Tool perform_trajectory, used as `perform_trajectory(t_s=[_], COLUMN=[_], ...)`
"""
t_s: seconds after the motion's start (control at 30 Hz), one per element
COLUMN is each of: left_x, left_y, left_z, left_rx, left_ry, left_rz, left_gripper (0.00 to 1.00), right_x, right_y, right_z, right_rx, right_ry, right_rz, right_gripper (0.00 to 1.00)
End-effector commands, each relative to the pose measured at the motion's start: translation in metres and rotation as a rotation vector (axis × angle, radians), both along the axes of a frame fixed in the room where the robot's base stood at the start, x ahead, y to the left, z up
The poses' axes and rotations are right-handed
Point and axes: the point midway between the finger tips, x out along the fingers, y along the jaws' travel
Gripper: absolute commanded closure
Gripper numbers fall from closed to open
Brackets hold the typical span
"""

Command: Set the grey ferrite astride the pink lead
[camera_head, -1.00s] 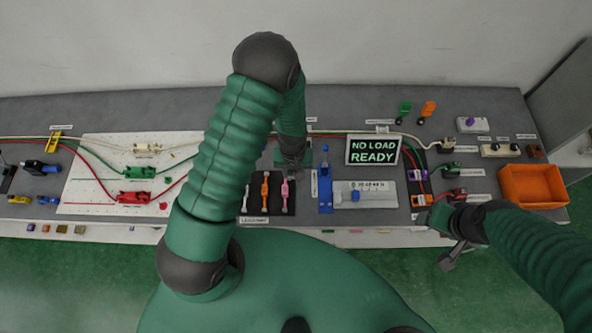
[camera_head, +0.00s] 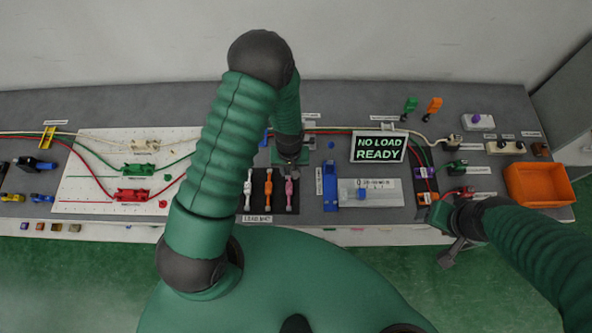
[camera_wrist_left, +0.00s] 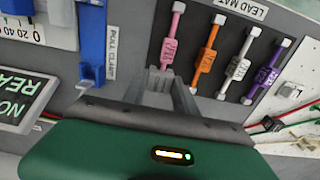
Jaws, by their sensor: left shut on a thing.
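My left gripper (camera_head: 290,162) is over the bench at the far end of the pink lead (camera_head: 289,190). In the left wrist view my left gripper (camera_wrist_left: 159,88) is shut on a small grey block, seemingly the grey ferrite (camera_wrist_left: 158,78). The pink lead (camera_wrist_left: 171,42) lies just beyond the fingertips, with its near end close to the block. I cannot tell whether they touch. The pink lead has white ends and a tagged middle. My right gripper (camera_head: 447,258) hangs at the bench's front edge; its jaws are too small to read.
Orange (camera_wrist_left: 207,50), white (camera_wrist_left: 239,62) and purple (camera_wrist_left: 266,70) leads lie beside the pink one on the dark lead mat. A blue pull clamp (camera_wrist_left: 92,40) stands on the other side. The display (camera_head: 378,148) reads NO LOAD READY. An orange bin (camera_head: 538,184) sits far right.

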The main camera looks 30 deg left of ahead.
Motion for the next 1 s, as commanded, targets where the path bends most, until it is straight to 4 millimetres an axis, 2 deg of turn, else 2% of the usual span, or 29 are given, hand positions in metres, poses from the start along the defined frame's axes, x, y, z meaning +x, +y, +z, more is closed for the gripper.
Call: perform_trajectory(t_s=[0.43, 0.8, 1.0], left_x=[-0.002, -0.002, -0.002], left_y=[0.005, 0.018, 0.015], left_z=[0.001, -0.001, -0.004], left_rx=[0.013, 0.004, 0.005], left_ry=[0.001, 0.001, 0.001], left_rz=[0.0, 0.002, 0.001], left_gripper=[1.0, 1.0, 1.0], right_x=[0.0, 0.0, 0.0], right_y=[0.001, 0.0, 0.001], right_z=[-0.001, -0.001, -0.004], right_rx=[0.0, 0.0, 0.0], right_ry=[0.0, 0.0, 0.0], right_rz=[0.001, 0.001, 0.002], right_gripper=[0.34, 0.34, 0.34])
